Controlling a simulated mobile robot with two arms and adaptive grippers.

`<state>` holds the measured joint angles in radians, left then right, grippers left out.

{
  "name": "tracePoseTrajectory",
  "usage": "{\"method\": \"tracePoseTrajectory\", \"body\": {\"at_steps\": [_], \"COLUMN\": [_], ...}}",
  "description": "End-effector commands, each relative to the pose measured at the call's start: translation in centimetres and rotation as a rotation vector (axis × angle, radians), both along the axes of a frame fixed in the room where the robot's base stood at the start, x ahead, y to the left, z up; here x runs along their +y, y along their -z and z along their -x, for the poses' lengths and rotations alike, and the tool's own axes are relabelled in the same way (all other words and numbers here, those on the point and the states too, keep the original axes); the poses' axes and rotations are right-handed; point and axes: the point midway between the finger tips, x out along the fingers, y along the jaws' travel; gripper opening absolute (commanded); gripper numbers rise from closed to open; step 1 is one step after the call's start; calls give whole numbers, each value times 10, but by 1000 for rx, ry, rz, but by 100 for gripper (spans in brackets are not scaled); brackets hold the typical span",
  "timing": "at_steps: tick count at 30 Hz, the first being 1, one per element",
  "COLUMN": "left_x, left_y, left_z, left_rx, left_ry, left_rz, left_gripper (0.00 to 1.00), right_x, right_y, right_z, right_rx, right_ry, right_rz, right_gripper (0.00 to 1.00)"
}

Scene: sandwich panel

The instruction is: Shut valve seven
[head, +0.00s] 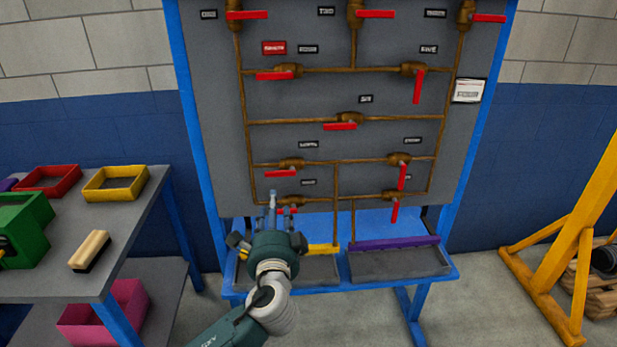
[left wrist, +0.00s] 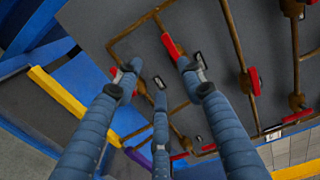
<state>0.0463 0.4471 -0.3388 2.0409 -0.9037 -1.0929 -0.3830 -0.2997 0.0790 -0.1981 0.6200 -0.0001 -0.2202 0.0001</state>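Valve seven (head: 291,162) is a brass valve on the left of the fourth row of the panel. Its red lever (head: 280,173) lies nearly level, pointing left along the pipe. The small label above it is blurred. My left gripper (head: 272,200) is in front of the panel's lower left, below valve seven, partly hiding the lowest left valve's lever. In the left wrist view my left gripper (left wrist: 157,78) has its three blue fingers spread and empty. A red lever that appears to be valve seven's (left wrist: 170,46) shows beyond the right-hand fingertip. My right gripper is not in view.
Other red-levered valves, such as the lowest right one (head: 395,210), stand close by on the pipes. Grey trays (head: 400,263) sit on the blue shelf below. A workbench (head: 125,215) stands left, a yellow frame (head: 575,240) right.

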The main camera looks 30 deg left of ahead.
Motion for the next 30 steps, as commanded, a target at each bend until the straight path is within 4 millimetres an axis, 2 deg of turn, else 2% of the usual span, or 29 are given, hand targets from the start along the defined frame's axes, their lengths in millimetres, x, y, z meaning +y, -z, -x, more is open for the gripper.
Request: {"method": "tracePoseTrajectory", "body": {"at_steps": [2,5,15,21,30], "left_x": [1,5,37,52,57], "left_y": [-12,-16,-16,-15,-13], "left_z": [2,-5,-57,-81,-90], "left_rx": [-18,-24,-23,-21,-22], "left_ry": [-7,-9,-8,-7,-5], "left_rz": [-12,-17,-15,-13,-11], "left_gripper": [40,40,40,40,40], "right_x": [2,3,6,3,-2], "right_y": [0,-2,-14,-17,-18], "right_z": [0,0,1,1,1], "right_rx": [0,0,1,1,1], "right_ry": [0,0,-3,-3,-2], "right_rz": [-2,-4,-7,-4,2], "right_gripper": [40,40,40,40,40]}}
